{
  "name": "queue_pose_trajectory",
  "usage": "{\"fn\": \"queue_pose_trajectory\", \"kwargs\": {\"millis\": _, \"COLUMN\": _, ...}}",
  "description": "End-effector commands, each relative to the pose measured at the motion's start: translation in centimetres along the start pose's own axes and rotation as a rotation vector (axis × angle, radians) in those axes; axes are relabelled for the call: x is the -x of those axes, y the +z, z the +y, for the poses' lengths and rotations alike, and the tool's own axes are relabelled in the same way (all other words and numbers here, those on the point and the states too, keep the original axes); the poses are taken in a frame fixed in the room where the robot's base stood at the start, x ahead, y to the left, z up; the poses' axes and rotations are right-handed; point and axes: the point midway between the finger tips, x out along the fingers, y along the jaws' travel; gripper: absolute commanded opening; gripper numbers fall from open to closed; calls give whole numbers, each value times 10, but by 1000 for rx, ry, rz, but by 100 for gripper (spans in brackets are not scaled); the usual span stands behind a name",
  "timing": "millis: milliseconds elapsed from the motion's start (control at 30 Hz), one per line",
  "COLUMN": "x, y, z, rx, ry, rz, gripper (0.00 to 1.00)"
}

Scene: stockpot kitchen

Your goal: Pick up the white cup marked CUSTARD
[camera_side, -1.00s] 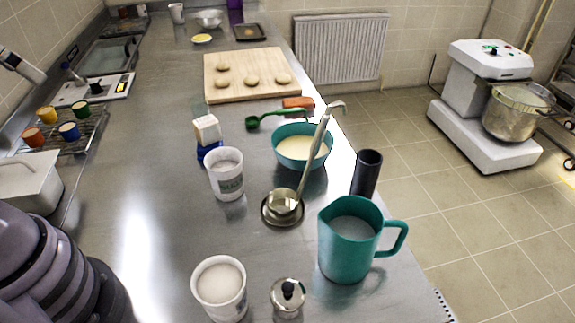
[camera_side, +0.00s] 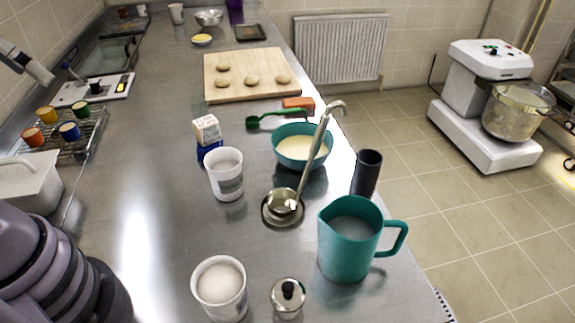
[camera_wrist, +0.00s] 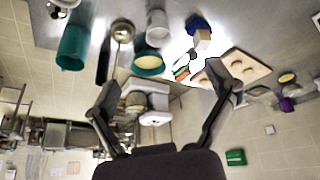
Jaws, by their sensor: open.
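Two white cups with pale contents stand upright on the steel counter. One (camera_side: 225,174) is mid-counter, with dark print too small to read; the other (camera_side: 219,289) is at the near edge of the side view, with no readable mark. I cannot tell which one says CUSTARD. In the wrist view the mid-counter cup (camera_wrist: 157,28) is near the top, beyond my fingers. My gripper (camera_wrist: 163,77) is open, with its fingers wide apart and nothing between them. It stands apart from both cups, and its fingers do not show in the side view.
A teal jug (camera_side: 348,241), a black cylinder (camera_side: 367,172), a lidded metal pot (camera_side: 287,298) and a tall ladle (camera_side: 306,160) stand to the right of the cups. A teal bowl (camera_side: 300,146) and a carton (camera_side: 207,137) are just behind the mid-counter cup.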

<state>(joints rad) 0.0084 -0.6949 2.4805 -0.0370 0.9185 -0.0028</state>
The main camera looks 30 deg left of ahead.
Motion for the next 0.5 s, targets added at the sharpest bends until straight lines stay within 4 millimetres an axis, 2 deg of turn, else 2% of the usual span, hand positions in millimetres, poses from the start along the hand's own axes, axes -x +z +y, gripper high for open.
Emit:
{"fn": "queue_pose_trajectory", "kwargs": {"millis": 167, "x": -29, "y": -16, "z": 34, "rx": 83, "ry": 130, "rz": -263, "gripper": 85}}
{"fn": "queue_pose_trajectory", "kwargs": {"millis": 367, "x": -73, "y": -33, "z": 90, "rx": 228, "ry": 291, "rz": -637, "gripper": 85}}
{"fn": "queue_pose_trajectory", "kwargs": {"millis": 500, "x": -110, "y": -40, "z": 131, "rx": 347, "ry": 379, "rz": -893, "gripper": 85}}
